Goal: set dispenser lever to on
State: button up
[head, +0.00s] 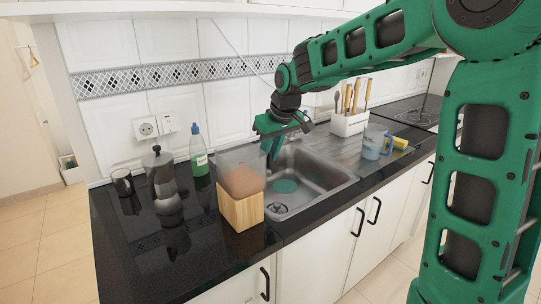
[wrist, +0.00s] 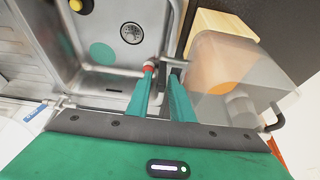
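A clear box (head: 240,175) with brown contents stands on a wooden base (head: 241,212) beside the sink. It may be the dispenser, but I cannot make out a lever on it. In the wrist view the clear box (wrist: 228,75) is just right of my fingers. My gripper (head: 272,150) points down above the back left of the sink, close behind the box. Its two green fingers (wrist: 163,69) are a little apart, with nothing clearly held. A thin metal bar with a red mark (wrist: 149,67) lies at the left fingertip. My gripper hides this area in the head view.
The steel sink (head: 318,178) is right of the box. A moka pot (head: 163,180), a dark cup (head: 122,182) and a green bottle (head: 197,152) stand on the left counter. A utensil holder (head: 349,123) and a blue mug (head: 374,143) are at the right.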

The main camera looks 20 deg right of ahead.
grip_shut()
jog(key=shift+d, duration=0.3)
jog(key=shift+a, duration=0.2)
jog(key=shift+w+d+f+m+g+y, duration=0.2)
jog(key=shift+d+f+m+g+y, duration=0.25)
jog(key=shift+y, duration=1.1)
jog(key=shift+w+d+f+m+g+y, duration=0.25)
jog(key=shift+d+y, duration=0.4)
jog(key=shift+y, duration=0.95)
jog(key=shift+w+d+f+m+g+y, duration=0.15)
jog(key=shift+d+m+g+y, duration=0.35)
jog(key=shift+y, duration=1.05)
jog(key=shift+o, duration=1.8)
grip_release()
